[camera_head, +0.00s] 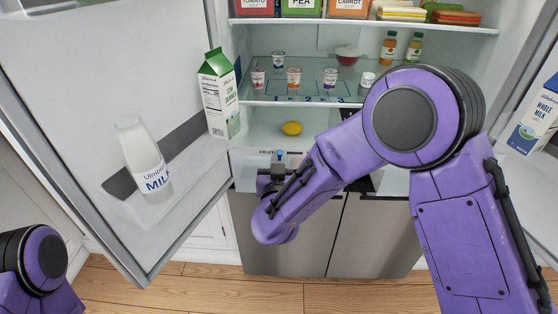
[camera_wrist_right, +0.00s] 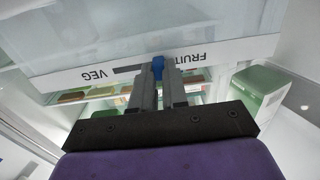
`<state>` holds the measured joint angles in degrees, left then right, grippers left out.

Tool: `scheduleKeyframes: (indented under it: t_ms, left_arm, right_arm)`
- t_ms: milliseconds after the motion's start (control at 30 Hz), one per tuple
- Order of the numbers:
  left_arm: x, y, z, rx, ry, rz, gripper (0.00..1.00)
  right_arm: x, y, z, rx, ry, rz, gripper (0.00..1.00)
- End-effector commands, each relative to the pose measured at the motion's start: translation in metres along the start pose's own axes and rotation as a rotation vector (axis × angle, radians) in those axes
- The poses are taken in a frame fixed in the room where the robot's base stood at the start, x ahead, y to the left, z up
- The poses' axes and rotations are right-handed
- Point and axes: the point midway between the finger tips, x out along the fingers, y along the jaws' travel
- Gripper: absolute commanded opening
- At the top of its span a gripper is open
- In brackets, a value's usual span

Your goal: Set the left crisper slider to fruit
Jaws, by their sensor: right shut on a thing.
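The left crisper drawer (camera_head: 245,170) is at the bottom of the open fridge. Its blue slider (camera_head: 281,154) stands at the FRUIT end of a dark slot, close beside the FRUIT lettering (camera_head: 266,153). In the right wrist view, which is turned over, the blue slider (camera_wrist_right: 158,68) is between the fingertips of my right gripper (camera_wrist_right: 158,82), near the FRUIT label (camera_wrist_right: 195,57). The VEG label (camera_wrist_right: 102,75) is at the slot's other end. My right gripper is shut on the slider. My left gripper is out of view.
The open fridge door (camera_head: 90,110) on the left holds a milk bottle (camera_head: 146,160) and a green-topped carton (camera_head: 218,95). A lemon (camera_head: 291,128) lies on the shelf above the drawer. Small cups stand on the glass shelf (camera_head: 262,97).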

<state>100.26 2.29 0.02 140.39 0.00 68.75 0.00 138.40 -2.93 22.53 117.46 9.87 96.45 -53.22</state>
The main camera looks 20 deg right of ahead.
Motion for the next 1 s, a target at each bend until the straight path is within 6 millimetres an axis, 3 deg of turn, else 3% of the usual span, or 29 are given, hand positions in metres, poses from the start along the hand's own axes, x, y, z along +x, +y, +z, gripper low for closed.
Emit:
scheduleKeyframes:
  t_ms: [33, 67, 133, 467, 567, 800, 1000]
  left_arm:
    - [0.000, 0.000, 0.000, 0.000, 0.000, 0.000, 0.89]
    - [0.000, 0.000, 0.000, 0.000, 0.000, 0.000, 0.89]
    - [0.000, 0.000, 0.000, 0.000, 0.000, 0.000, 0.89]
    - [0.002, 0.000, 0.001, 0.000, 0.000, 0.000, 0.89]
    - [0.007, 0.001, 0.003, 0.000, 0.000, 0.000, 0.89]
    - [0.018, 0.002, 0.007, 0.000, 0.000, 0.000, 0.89]
    - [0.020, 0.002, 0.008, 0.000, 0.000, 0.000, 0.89]
  right_arm:
    - [0.000, -0.001, 0.000, 0.001, 0.000, -0.004, 0.00]
    - [0.000, -0.001, 0.000, 0.001, 0.000, -0.004, 0.20]
    - [0.000, -0.001, 0.000, 0.001, 0.000, -0.003, 0.40]
    - [-0.004, 0.000, 0.001, 0.000, 0.000, -0.001, 0.40]
    - [-0.020, -0.001, 0.002, -0.001, 0.001, -0.003, 0.40]
    - [-0.077, -0.002, 0.002, -0.002, 0.002, -0.005, 0.40]
    - [-0.103, -0.002, 0.001, -0.001, 0.001, -0.003, 0.40]
